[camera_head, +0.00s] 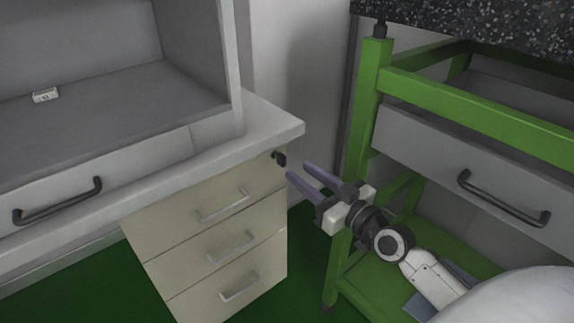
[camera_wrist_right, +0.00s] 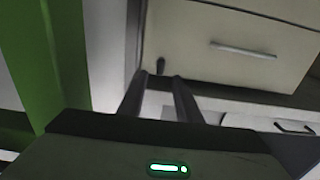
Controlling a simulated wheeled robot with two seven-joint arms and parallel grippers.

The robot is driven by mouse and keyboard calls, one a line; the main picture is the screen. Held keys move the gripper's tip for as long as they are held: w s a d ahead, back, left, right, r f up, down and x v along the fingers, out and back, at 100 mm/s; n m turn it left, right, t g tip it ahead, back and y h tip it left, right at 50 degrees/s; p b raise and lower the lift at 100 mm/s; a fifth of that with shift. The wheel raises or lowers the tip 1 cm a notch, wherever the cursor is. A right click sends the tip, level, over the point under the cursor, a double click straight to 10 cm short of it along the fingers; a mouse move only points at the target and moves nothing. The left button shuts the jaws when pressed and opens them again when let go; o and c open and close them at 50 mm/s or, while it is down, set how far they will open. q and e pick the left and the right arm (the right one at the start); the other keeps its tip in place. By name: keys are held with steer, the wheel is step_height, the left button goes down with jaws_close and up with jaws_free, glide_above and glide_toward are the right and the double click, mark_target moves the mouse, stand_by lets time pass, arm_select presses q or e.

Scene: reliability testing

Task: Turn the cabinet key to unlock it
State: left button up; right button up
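The small dark key (camera_head: 279,158) sits at the top right corner of the beige drawer cabinet's front (camera_head: 215,240). My right gripper (camera_head: 298,170) is open, its two purple-grey fingers pointing at the key from the right. The fingertips look close to the key but apart from it in the head view. In the right wrist view, the key (camera_wrist_right: 161,66) appears just beyond the gap between the two dark fingertips (camera_wrist_right: 159,76), on the pale cabinet front (camera_wrist_right: 235,45). Nothing is held. My left gripper is not in view.
The grey worktop (camera_head: 270,125) overhangs the cabinet just above the key. A green metal frame (camera_head: 362,130) with a grey drawer (camera_head: 480,165) stands close on the right, beside my right arm. A small white box (camera_head: 45,95) lies on the grey shelf at left.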

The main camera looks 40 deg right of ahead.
mark_target(285, 161)
steer(key=w, duration=0.6)
steer(key=shift+w+a, duration=0.25)
jaws_close()
